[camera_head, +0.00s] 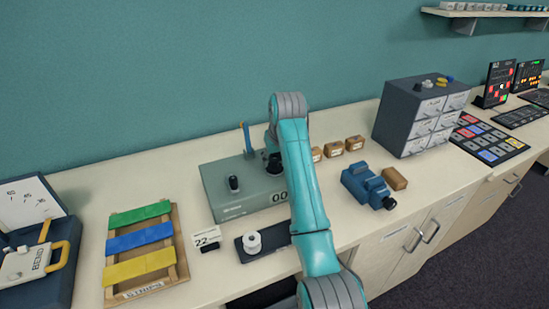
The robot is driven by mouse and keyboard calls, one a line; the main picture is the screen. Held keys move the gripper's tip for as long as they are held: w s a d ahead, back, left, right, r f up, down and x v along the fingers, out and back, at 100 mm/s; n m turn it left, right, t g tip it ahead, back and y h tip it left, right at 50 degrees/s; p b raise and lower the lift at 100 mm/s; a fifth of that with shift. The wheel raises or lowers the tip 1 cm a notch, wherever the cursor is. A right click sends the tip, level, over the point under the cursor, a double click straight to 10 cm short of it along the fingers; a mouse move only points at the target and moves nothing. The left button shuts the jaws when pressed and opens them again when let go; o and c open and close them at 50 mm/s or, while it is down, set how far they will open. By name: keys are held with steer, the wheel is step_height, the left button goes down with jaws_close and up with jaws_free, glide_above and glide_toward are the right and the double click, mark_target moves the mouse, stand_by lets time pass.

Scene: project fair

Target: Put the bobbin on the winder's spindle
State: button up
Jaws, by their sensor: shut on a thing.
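The winder (224,198) is a grey-green box on the bench, with a black knob (233,184) on top and a "00" display on its front. A blue upright piece (247,141) stands at its back. My gripper (273,164) is dark and only partly visible over the winder's back right. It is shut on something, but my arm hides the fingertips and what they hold. A white bobbin-like spool (253,242) stands on a dark tray (272,239) in front of the winder. I cannot make out the spindle.
A wooden rack (182,265) with coloured strips and a "22" card (207,236) are on the left. A blue device (364,186), small brown boxes (355,143) and a drawer cabinet (391,120) are on the right. My arm crosses the bench's front edge.

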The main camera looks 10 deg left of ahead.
steer(key=o, duration=1)
steer(key=shift+r, duration=0.1)
steer(key=v, duration=0.7)
steer(key=shift+r, duration=0.15)
steer(key=shift+s+d, duration=0.1)
